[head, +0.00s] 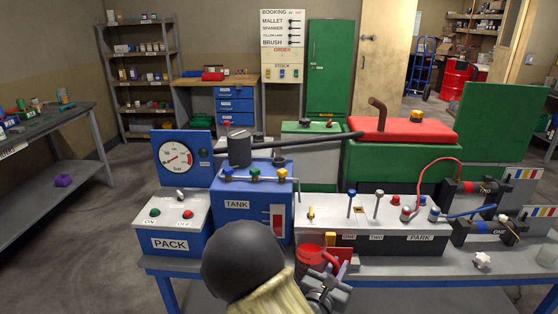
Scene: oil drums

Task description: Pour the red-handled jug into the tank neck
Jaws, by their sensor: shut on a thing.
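The blue tank (254,213), labelled TANK, stands on the bench in the middle of the head view. A dark grey cylinder (239,152) rises at its top left; I cannot tell whether this is the neck. My gripper (330,277) is low in front of the bench units, right of the tank and below its top. It is shut on a small red vessel (309,258), which seems to be the jug. My arm hides part of the jug and gripper, so its handle, contents and exact tilt are unclear.
The PACK box (180,225) with a gauge (178,158) stands left of the tank. A long dark lever (310,144) crosses above the tank. The white valve panel (385,220) stands behind the gripper. The bench's right front (430,268) is mostly clear.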

